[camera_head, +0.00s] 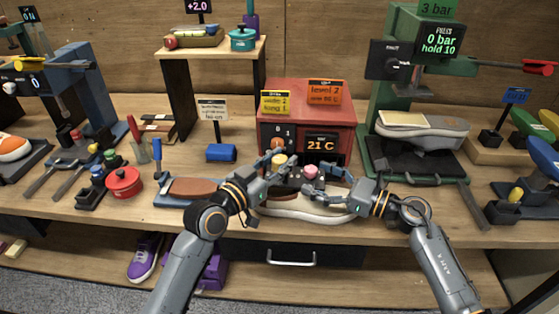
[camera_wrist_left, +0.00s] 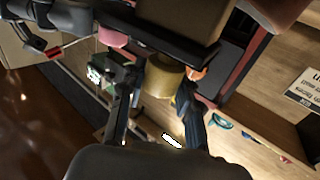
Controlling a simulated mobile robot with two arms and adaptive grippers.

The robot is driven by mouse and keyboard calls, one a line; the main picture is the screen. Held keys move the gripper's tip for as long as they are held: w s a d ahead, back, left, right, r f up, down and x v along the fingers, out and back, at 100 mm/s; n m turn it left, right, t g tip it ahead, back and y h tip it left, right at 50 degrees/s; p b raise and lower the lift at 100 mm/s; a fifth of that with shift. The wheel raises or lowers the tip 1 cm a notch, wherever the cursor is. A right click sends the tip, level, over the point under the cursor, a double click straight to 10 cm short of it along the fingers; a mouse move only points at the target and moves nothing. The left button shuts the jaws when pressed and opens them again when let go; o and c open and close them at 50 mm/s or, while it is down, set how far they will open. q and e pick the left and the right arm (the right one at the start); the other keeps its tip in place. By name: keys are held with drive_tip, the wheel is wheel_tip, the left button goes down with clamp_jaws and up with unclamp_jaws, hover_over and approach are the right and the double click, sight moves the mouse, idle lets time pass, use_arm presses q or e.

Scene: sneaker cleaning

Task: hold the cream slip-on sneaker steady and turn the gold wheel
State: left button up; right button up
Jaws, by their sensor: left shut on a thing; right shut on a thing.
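My left gripper (camera_head: 272,164) is shut on the gold wheel. In the left wrist view the wheel (camera_wrist_left: 165,76) sits between the two fingers of the left gripper (camera_wrist_left: 161,92). The cream slip-on sneaker (camera_head: 302,212) lies on the bench in front of the red box. Its upper is largely hidden by my arms. My right gripper (camera_head: 328,189) is shut on the sneaker at its right part.
A pink knob (camera_head: 311,171) is right of the gold wheel. The green press (camera_head: 400,103) with a grey shoe (camera_head: 433,134) stands to the right. A red pot (camera_head: 123,182) and a brown-topped block (camera_head: 190,189) are to the left. A drawer handle (camera_head: 291,261) is below the bench edge.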

use_arm(q)
drive_tip(key=m+g+h, duration=0.2)
drive_tip(key=shift+s+d+g+h, duration=0.2)
drive_tip(key=shift+d+g+h, duration=0.1)
drive_tip(key=shift+d+h, duration=0.1)
drive_tip(key=shift+a+f+m+g+h, duration=0.15)
drive_tip(key=shift+f+m+g+h, duration=0.05)
drive_tip(key=shift+m+g+h, duration=0.75)
drive_tip(key=shift+w+m+g+h, duration=0.1)
drive_tip(key=shift+m+g+h, duration=0.75)
drive_tip(key=shift+m+g, duration=0.8)
drive_tip(key=shift+m+g+h, duration=0.25)
drive_tip(key=shift+m+g, duration=1.05)
drive_tip(key=shift+g, duration=1.1)
drive_tip(key=shift+m+g+h, duration=0.25)
drive_tip(key=shift+m+g, duration=1.05)
drive_tip(key=shift+g, duration=1.1)
drive_tip(key=shift+a+f+m, duration=0.1)
drive_tip(key=shift+m, duration=0.2)
drive_tip(key=shift+g, duration=0.7)
clamp_jaws()
drive_tip(key=o, duration=1.2)
unclamp_jaws()
drive_tip(key=shift+c, duration=0.2)
drive_tip(key=shift+a, duration=0.1)
drive_tip(key=shift+r, duration=0.2)
